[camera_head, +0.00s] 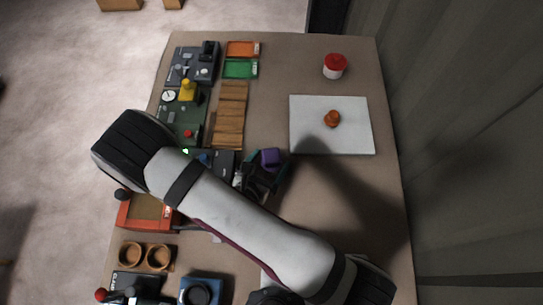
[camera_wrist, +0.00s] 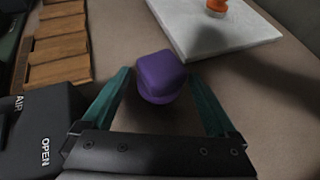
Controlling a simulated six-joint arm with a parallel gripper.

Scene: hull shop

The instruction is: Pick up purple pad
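The purple pad (camera_wrist: 160,76) is a small rounded block on the brown table, seen in the wrist view between the two teal fingers of my gripper (camera_wrist: 170,95). The fingers are spread, with a gap on each side of the pad. In the head view the pad (camera_head: 271,157) shows at the end of my gripper (camera_head: 268,172), just right of the dark box. My arm covers the table to the lower right of it. I cannot tell the height of the fingertips above the table.
A black box marked AIR and OPEN (camera_wrist: 42,130) stands close left of my gripper. A slatted wooden rack (camera_head: 230,115) lies up and left. A white board (camera_head: 303,143) with an orange-brown object (camera_head: 332,119) and a red-lidded jar (camera_head: 334,67) are up and right. Table right of the pad is clear.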

